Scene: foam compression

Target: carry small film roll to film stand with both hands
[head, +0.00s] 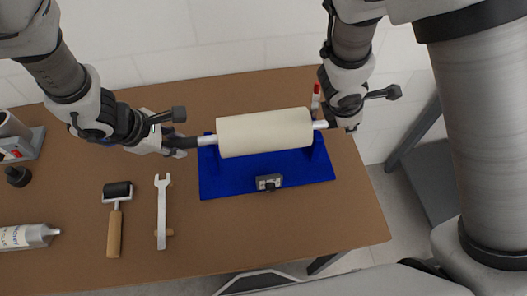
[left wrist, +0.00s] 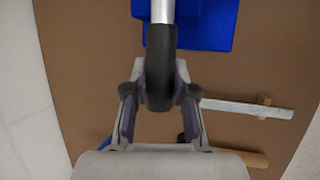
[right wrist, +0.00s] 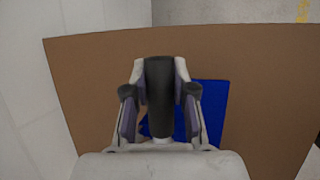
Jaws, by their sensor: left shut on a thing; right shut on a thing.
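The small film roll (head: 265,132) is cream coloured, on a light metal rod with dark ends, and lies roughly level over the blue film stand (head: 222,183). Whether it touches the stand's uprights cannot be told. My left gripper (head: 180,143) is shut on the rod's left end; the dark end shows between its fingers in the left wrist view (left wrist: 160,85). My right gripper (head: 330,125) is shut on the rod's right end, also seen in the right wrist view (right wrist: 160,100). The blue stand shows under the rod in the left wrist view (left wrist: 205,38).
A wrench (head: 161,215), a hand roller (head: 116,210) and a tube (head: 25,237) lie on the brown table (head: 280,240) at the left. A small grey block (head: 269,182) sits on the stand's front. A red-capped item (head: 316,95) stands behind the roll's right end. The table's front right is clear.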

